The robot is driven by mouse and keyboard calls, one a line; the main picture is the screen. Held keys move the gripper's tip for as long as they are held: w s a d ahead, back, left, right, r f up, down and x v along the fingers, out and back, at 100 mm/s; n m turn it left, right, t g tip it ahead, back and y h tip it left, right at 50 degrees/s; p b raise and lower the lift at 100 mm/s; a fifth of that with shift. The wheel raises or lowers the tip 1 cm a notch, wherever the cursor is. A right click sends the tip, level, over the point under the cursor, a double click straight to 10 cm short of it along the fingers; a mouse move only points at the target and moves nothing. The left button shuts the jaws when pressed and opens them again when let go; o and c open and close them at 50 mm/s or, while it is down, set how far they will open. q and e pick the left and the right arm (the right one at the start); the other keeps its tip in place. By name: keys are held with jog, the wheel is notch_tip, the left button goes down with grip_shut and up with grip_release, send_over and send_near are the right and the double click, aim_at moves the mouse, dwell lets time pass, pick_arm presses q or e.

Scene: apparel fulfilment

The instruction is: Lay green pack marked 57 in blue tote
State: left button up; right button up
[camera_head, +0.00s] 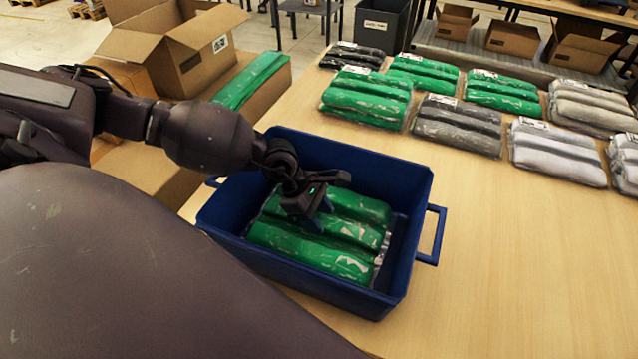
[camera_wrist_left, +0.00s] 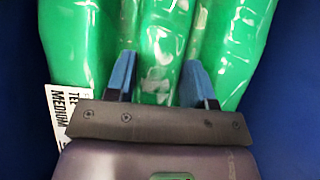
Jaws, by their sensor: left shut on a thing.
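A green pack (camera_head: 312,252) lies inside the blue tote (camera_head: 418,225), flat or nearly flat. My left gripper (camera_head: 318,212) reaches down into the tote and is shut on the pack's middle fold. In the left wrist view my gripper's two blue fingers (camera_wrist_left: 161,80) stand on either side of the middle roll of the green pack (camera_wrist_left: 222,40). A white label (camera_wrist_left: 68,115) at the pack's edge shows "MEDIUM"; the rest of it is partly covered by the gripper. I cannot read a 57 on it. My right gripper is not in view.
Several green, grey and white packs (camera_head: 458,124) lie in rows on the table (camera_head: 500,270) behind and right of the tote. An open cardboard box (camera_head: 190,50) and another green pack (camera_head: 250,78) are at the back left. The table right of the tote is clear.

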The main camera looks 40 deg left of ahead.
pick_arm(q)
notch_tip(320, 180, down, 3)
jog(key=shift+f, duration=0.1)
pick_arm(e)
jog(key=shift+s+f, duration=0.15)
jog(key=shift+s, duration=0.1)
pick_arm(q)
jog(key=o, duration=1)
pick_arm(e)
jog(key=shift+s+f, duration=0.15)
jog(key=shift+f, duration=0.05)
pick_arm(q)
jog(key=shift+a+r, duration=0.1)
jog(key=shift+r, duration=0.25)
jog(key=v, duration=1)
jog(key=shift+s+a+r, duration=0.1)
jog(key=shift+a+r, duration=0.1)
jog(key=shift+a, duration=0.05)
jog(key=shift+a+r, duration=0.2)
jog(key=shift+r, duration=0.2)
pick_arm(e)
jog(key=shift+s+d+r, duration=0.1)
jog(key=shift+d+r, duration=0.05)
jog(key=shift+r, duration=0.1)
